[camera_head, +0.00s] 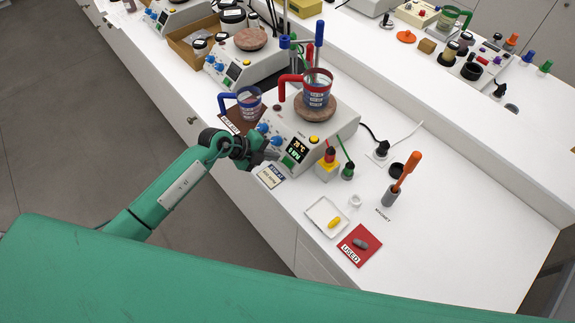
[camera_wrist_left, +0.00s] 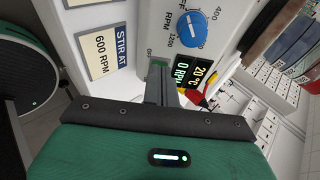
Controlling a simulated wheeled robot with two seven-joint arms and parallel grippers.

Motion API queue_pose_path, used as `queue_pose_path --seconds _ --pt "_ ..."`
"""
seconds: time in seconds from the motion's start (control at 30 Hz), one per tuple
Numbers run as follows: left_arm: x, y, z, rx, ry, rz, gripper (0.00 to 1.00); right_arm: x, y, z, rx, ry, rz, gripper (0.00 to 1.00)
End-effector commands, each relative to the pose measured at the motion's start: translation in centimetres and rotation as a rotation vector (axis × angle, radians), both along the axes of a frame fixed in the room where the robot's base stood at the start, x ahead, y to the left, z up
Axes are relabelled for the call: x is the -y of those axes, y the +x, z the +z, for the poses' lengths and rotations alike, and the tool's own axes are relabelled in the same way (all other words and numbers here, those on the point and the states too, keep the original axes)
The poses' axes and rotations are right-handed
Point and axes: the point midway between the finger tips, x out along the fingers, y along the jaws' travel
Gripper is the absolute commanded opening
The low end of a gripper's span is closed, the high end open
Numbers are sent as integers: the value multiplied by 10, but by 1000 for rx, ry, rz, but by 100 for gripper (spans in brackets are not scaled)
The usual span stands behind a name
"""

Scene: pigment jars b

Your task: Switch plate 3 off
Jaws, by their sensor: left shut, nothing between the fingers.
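The nearest stirring hot plate (camera_head: 340,132) stands on the white bench; I cannot read a plate number on it. Its lit display (camera_head: 297,150) reads 20 °C and 0 RPM, also in the left wrist view (camera_wrist_left: 192,75). Blue knobs (camera_head: 276,140) sit beside the display; one shows large in the wrist view (camera_wrist_left: 192,28). A red-handled beaker (camera_head: 317,97) stands on its round top. My left gripper (camera_head: 268,156) is shut and empty at the plate's front face. In the wrist view its fingertips (camera_wrist_left: 158,64) are by a small "OFF" mark, hiding any switch there. My right gripper is not in view.
A "600 RPM" card (camera_head: 270,176) lies in front of the plate. A blue-handled beaker (camera_head: 248,102) stands left of it. Another hot plate (camera_head: 238,66) stands behind.

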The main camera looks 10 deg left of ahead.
Motion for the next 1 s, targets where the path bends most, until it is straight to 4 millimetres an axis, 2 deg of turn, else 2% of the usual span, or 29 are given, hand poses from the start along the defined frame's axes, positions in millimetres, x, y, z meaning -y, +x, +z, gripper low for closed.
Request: queue_pose_path --seconds 1.0 --pt "10 12 -15 1 -1 0 0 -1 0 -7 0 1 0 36"
